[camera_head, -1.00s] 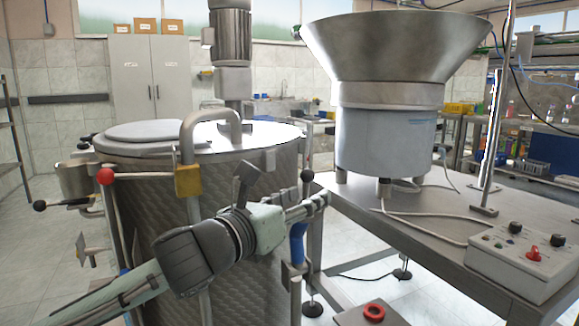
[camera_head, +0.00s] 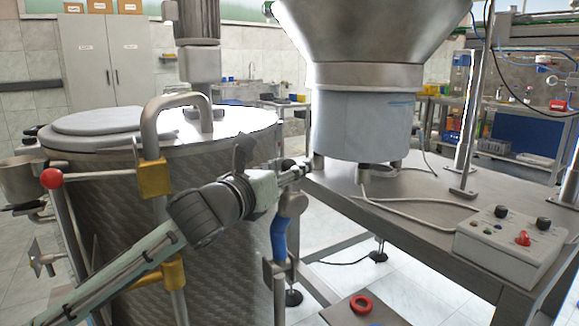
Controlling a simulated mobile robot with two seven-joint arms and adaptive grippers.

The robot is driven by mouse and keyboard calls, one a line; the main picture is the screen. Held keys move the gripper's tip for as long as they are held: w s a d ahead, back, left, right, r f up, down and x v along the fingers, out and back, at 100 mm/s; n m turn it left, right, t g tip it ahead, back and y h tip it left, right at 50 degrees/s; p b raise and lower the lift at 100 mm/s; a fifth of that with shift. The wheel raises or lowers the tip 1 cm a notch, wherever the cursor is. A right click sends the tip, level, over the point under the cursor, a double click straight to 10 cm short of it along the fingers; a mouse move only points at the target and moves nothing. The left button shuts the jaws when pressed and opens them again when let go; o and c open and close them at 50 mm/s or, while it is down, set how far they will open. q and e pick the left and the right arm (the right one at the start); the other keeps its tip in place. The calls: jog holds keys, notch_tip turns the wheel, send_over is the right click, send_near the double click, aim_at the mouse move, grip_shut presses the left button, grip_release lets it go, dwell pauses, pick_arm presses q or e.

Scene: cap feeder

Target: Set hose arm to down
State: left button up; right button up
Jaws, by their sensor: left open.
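A curved metal pipe (camera_head: 149,125), which may be the hose arm, bends over the rim of the steel tank (camera_head: 240,147). It passes through a yellow clamp (camera_head: 154,178), and a lower yellow clamp (camera_head: 173,273) sits beneath. My right gripper is not in view.
A steel table (camera_head: 430,195) on the right bears a large hopper feeder (camera_head: 368,120) and a control box (camera_head: 510,248). A red ring button (camera_head: 361,304) is low in front. A red ball knob (camera_head: 51,178) sticks out at the tank's left.

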pick_arm(q)
jog(key=shift+w+d, duration=0.1)
jog(key=shift+w, duration=0.1)
jog(key=shift+c, duration=0.5)
grip_shut()
